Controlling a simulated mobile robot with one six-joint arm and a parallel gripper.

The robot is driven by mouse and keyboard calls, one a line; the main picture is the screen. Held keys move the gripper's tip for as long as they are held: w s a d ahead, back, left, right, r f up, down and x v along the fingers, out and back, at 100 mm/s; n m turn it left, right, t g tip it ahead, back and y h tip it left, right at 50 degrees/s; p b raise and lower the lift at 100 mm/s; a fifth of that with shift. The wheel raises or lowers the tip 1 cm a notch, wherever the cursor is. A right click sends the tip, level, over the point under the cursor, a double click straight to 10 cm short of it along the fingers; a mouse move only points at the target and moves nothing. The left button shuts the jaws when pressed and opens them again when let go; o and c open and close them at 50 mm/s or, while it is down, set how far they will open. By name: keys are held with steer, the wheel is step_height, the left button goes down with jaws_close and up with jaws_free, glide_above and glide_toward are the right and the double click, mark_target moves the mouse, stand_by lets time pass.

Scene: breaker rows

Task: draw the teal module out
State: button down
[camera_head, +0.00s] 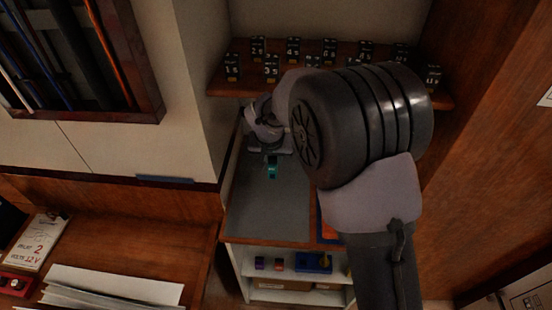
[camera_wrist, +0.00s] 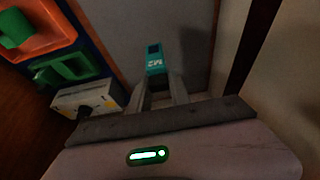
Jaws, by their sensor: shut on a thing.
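The teal module (camera_wrist: 155,62) carries a white marking that looks like M2 and has a dark end. My gripper (camera_wrist: 160,82) is shut on it, with the two fingers on either side of its near end. In the head view the teal module (camera_head: 272,171) shows small below my gripper (camera_head: 271,156), over the grey counter top (camera_head: 262,205). The module appears clear of the panel at the left of the wrist view. I cannot tell its exact height above the counter.
In the wrist view, a blue panel (camera_wrist: 92,45) at the left bears orange and green parts and a white block with a dark knob (camera_wrist: 88,98). A shelf (camera_head: 222,84) of numbered dark blocks stands behind. The counter's left part is clear.

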steer(key=shift+r+p, duration=0.9)
steer(key=shift+r, duration=0.8)
steer(key=shift+d+f, duration=0.1)
